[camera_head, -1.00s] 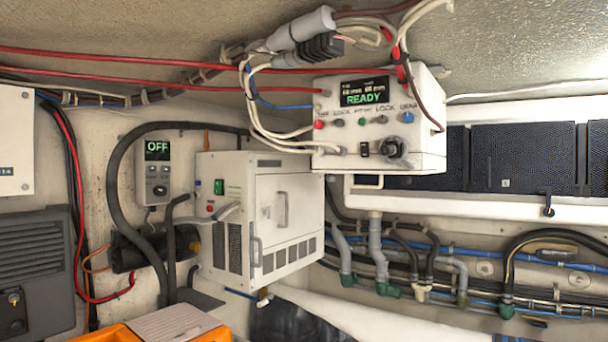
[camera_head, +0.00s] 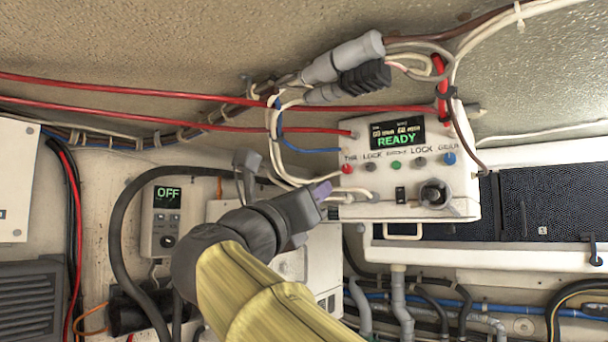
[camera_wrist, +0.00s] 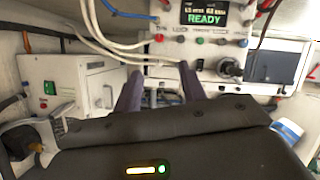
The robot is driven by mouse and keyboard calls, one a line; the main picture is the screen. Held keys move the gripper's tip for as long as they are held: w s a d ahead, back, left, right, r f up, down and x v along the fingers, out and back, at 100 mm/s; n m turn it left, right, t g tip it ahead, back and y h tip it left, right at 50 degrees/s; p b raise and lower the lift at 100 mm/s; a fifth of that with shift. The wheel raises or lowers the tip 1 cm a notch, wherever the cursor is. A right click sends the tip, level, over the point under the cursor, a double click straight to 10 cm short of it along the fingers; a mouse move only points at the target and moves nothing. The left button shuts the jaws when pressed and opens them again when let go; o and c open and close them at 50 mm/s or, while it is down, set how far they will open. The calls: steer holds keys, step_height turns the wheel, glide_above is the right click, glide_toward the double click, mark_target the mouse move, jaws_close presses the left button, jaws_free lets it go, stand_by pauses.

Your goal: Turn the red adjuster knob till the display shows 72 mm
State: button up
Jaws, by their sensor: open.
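The red adjuster knob (camera_head: 347,169) is the leftmost in a row on the front of a white control box (camera_head: 460,185). The wrist view also shows the red knob (camera_wrist: 159,38) near the top middle. The box's display (camera_head: 397,134) reads READY in green. Smaller figures in mm above it are too small to read surely. My gripper (camera_head: 322,198) is open, with its purple-grey fingers just left of and below the knob row, apart from the red knob. In the wrist view the two fingers (camera_wrist: 160,80) stand apart with nothing between them.
Grey, green (camera_head: 396,165) and blue (camera_head: 449,158) knobs follow to the right, with a black switch (camera_head: 400,194) and a dark round connector (camera_head: 434,193) below. White cables (camera_head: 287,160) hang close left of the box. A white cabinet (camera_wrist: 66,87) stands left in the wrist view.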

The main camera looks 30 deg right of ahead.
mark_target(346, 168)
steer(key=shift+w, duration=0.1)
steer(key=p+x, duration=0.6)
steer(key=x, duration=1)
steer(key=shift+w, duration=0.2)
steer(key=shift+w+d+r, duration=0.1)
steer(key=shift+d+r, duration=0.05)
steer(key=shift+d, duration=0.25)
steer(key=shift+w+d, duration=0.15)
steer(key=shift+d, duration=0.1)
steer(key=c, duration=0.3)
jaws_close()
